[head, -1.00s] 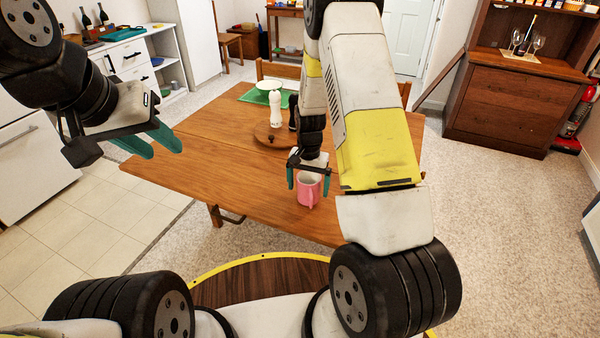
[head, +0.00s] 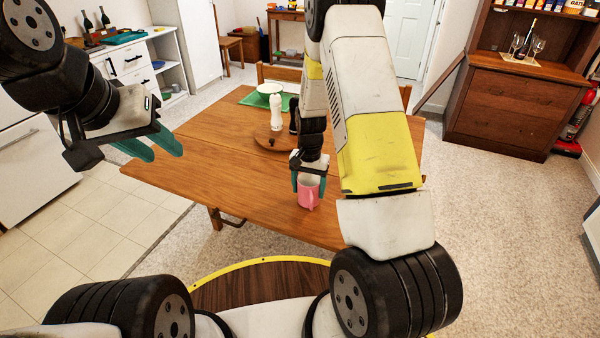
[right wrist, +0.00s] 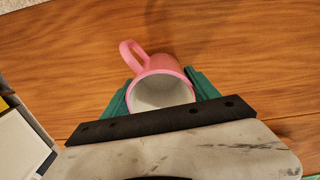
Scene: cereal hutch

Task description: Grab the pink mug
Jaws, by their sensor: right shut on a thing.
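The pink mug (head: 308,193) stands upright near the front right edge of the wooden table. It also shows in the right wrist view (right wrist: 158,74), with its white inside open to the camera and its handle at the upper left. My right gripper (head: 308,184) is over the mug and shut on it, with one green finger on each side of the body. In the right wrist view my right gripper (right wrist: 160,98) partly hides the near side of the mug. My left gripper (head: 160,148) is in the air left of the table, its green fingers apart and empty.
The wooden table (head: 180,160) has clear room left of the mug. A green mat (head: 247,98) with a white bowl lies at the far end. A chair (head: 280,73) stands behind.

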